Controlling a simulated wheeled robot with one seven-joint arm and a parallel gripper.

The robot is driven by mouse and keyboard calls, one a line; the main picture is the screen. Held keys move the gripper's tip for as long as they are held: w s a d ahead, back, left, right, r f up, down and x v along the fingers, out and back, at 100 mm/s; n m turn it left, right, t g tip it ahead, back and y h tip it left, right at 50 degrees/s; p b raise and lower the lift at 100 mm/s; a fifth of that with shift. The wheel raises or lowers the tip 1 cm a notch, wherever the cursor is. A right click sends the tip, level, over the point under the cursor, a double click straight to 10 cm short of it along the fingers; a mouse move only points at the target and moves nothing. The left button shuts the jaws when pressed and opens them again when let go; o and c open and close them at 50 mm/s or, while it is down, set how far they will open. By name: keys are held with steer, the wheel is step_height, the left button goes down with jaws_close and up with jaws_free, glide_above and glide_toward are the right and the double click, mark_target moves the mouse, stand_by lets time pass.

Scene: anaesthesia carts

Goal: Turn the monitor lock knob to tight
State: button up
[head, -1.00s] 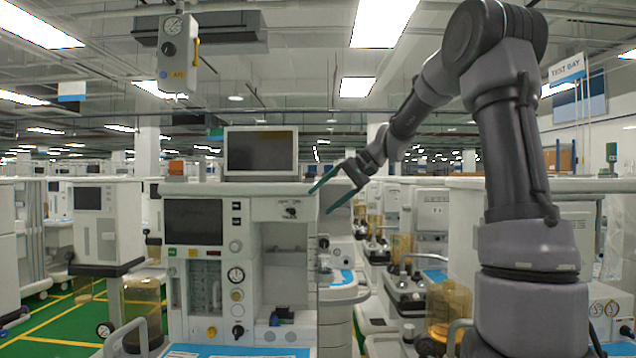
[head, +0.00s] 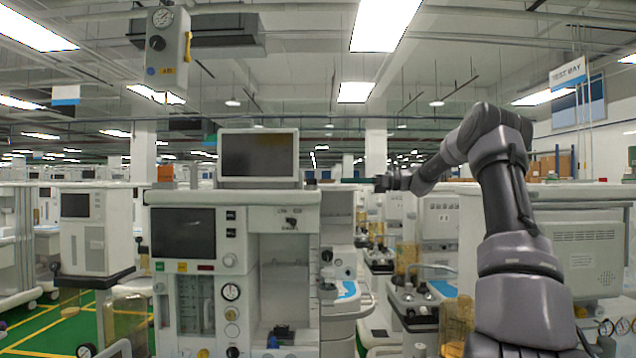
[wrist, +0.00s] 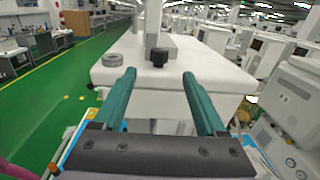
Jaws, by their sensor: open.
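The monitor (head: 258,155) stands on top of the white cart (head: 235,197) in the head view. In the wrist view a black knob (wrist: 159,56) sits at the foot of a pale post (wrist: 153,22) above the cart top (wrist: 177,78); I take it to be the lock knob. My gripper (wrist: 158,73) is open and empty, with its two green fingers either side of the line to the knob. The knob is beyond the fingertips, apart from them. In the head view my gripper (head: 345,182) is nearly edge-on, right of the cart. The knob's marking is unreadable.
A selector knob (head: 292,222) is on the cart's front panel. A gauge box (head: 167,45) hangs at upper left. Other carts (head: 415,290) stand to the right.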

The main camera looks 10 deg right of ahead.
mark_target(312, 183)
steer(key=x, duration=0.9)
steer(key=shift+a, duration=0.4)
jaws_close()
